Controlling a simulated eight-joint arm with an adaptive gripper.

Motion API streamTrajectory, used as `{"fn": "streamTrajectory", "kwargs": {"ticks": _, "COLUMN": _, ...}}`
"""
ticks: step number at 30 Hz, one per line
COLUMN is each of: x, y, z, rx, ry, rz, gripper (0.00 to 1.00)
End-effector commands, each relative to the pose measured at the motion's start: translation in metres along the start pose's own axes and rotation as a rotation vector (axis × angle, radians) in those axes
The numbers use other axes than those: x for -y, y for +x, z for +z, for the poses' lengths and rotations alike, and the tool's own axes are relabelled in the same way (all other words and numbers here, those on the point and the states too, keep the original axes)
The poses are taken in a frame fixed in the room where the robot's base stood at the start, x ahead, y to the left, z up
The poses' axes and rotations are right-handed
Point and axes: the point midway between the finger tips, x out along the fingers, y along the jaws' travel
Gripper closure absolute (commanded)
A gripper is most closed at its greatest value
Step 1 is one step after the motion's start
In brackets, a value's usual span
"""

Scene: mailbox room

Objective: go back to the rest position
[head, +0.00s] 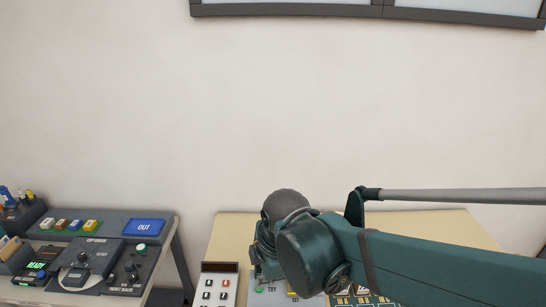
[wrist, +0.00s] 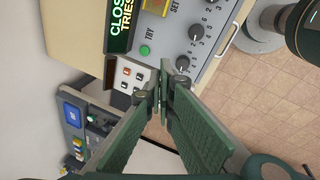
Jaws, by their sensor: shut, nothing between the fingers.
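My gripper (wrist: 162,92) shows in the wrist view with its two green fingers meeting at the tips, shut and empty. Its tips appear in front of the gap between a grey control panel (wrist: 188,62) and a small keypad box (wrist: 129,76); I cannot tell the distance. In the head view my dark green arm reaches in from the right edge over a pale table (head: 232,232), and the fingers are hidden there.
The keypad box (head: 218,285) stands on the table, left of my arm. The panel carries a green TRY button (wrist: 145,50) and several knobs. Bare wall (head: 180,110) fills the back.

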Motion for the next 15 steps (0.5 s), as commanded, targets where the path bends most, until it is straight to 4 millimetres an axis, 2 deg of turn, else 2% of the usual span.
{"fn": "streamTrajectory", "kwargs": {"ticks": 3, "x": 0.005, "y": -0.009, "z": 0.026, "rx": 0.006, "ry": 0.177, "rz": 0.037, "gripper": 1.0}}
{"fn": "streamTrajectory", "kwargs": {"ticks": 15, "x": 0.028, "y": -0.038, "z": 0.103, "rx": -0.003, "ry": 0.776, "rz": 0.172, "gripper": 1.0}}
